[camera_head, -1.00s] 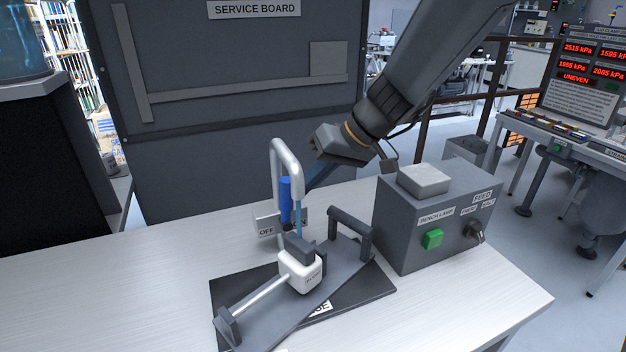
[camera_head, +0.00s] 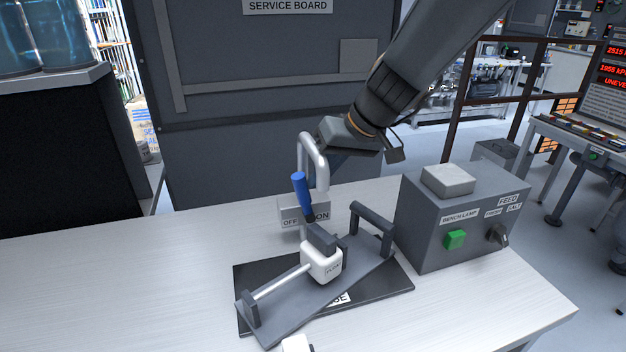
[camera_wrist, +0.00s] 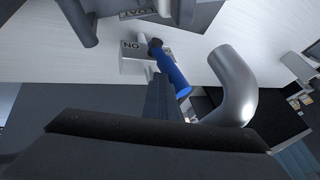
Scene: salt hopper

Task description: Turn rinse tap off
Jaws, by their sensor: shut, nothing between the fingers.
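The rinse tap has a silver curved spout (camera_head: 318,160), also large in the wrist view (camera_wrist: 237,85). Its blue lever (camera_head: 301,192) leans with its top to the left in the head view. The lever base stands at a grey label plate (camera_head: 289,211) marked OFF on the left and ON on the right. No water stream shows below the spout. My gripper (camera_wrist: 162,95) is shut and empty, close beside the blue lever (camera_wrist: 173,75) in the wrist view; whether they touch I cannot tell. In the head view its fingers are partly hidden behind the spout.
A tilted grey rack with a white float block (camera_head: 321,262) stands on a dark base in front of the tap. A grey control box (camera_head: 460,215) with a green button stands to the right. The service board (camera_head: 270,90) rises behind. The bench at left is clear.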

